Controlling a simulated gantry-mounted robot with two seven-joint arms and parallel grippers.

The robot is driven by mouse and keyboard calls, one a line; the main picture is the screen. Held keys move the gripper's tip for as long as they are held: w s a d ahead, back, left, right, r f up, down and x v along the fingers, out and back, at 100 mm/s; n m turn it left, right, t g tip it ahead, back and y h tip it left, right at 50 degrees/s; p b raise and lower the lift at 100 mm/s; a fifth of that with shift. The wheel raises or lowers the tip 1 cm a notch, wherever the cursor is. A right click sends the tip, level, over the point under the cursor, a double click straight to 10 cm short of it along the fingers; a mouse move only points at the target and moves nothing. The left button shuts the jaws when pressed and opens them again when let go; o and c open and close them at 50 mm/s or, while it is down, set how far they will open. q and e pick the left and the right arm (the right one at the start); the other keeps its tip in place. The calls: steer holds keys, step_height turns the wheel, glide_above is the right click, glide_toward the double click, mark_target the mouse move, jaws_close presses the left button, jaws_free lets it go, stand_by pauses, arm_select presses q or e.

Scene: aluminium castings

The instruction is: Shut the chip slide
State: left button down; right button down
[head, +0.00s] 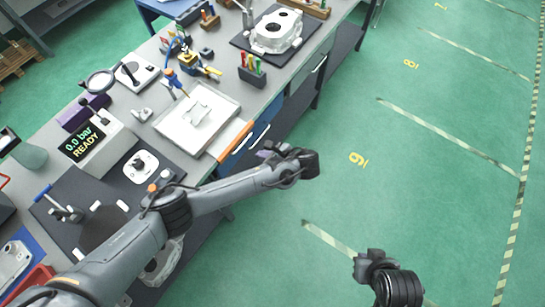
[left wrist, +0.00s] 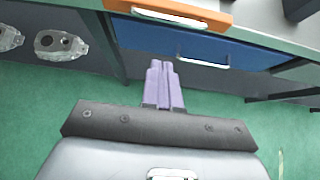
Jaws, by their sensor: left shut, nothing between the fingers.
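An orange-fronted slide, which I take for the chip slide (head: 234,141), is at the bench's front edge, beside a white tray. In the left wrist view its orange front (left wrist: 215,10) shows at the top, with a pale handle along it. I cannot tell how far it stands out. My left gripper (head: 267,152) is in front of the bench, off the orange front. Its purple fingers (left wrist: 164,64) are together and empty, and in the left wrist view they point toward the blue drawer front below the slide. My right arm shows at the lower right; its fingers cannot be made out.
The blue drawer (left wrist: 190,42) with a pale handle sits under the slide. The white tray (head: 163,128) holds a pale part on the bench top. A casting (head: 272,33) lies on a dark mat farther back. Open green floor (head: 400,110) lies right of the bench.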

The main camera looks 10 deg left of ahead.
arm_select(q)
steer(key=a, duration=0.1)
steer(key=w+a, duration=0.1)
steer(key=a, duration=0.1)
steer(key=w+a, duration=0.1)
steer(key=a, duration=0.1)
steer(key=shift+f, duration=0.15)
arm_select(e)
steer(key=shift+d+r, duration=0.1)
steer(key=shift+r, duration=0.05)
arm_select(q)
steer(key=shift+p, duration=0.35)
arm_select(e)
steer(key=shift+r, duration=0.1)
